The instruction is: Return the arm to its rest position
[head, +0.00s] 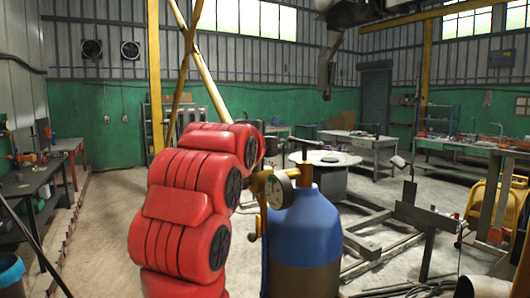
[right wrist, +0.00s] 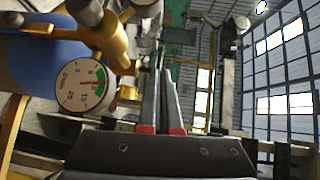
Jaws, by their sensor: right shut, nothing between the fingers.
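A red arm of mine (head: 185,205) fills the left middle of the head view and bends over at the top, beside a blue gas cylinder (head: 304,235). Its hand is not clearly seen there. My right gripper (right wrist: 163,72) shows in the right wrist view, its two dark fingers together and empty. The cylinder's blue body (right wrist: 35,75) and round pressure gauge (right wrist: 86,82) are close on the left of that view, apart from the fingers in the picture. My left gripper is not in view.
The cylinder's gauge and brass valve (head: 275,188) stand close to the red arm. A round table (head: 325,160) is behind the cylinder, and metal frames (head: 385,240) lie on the right. A workbench (head: 35,185) stands at the left. Floor between bench and arm is mostly clear.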

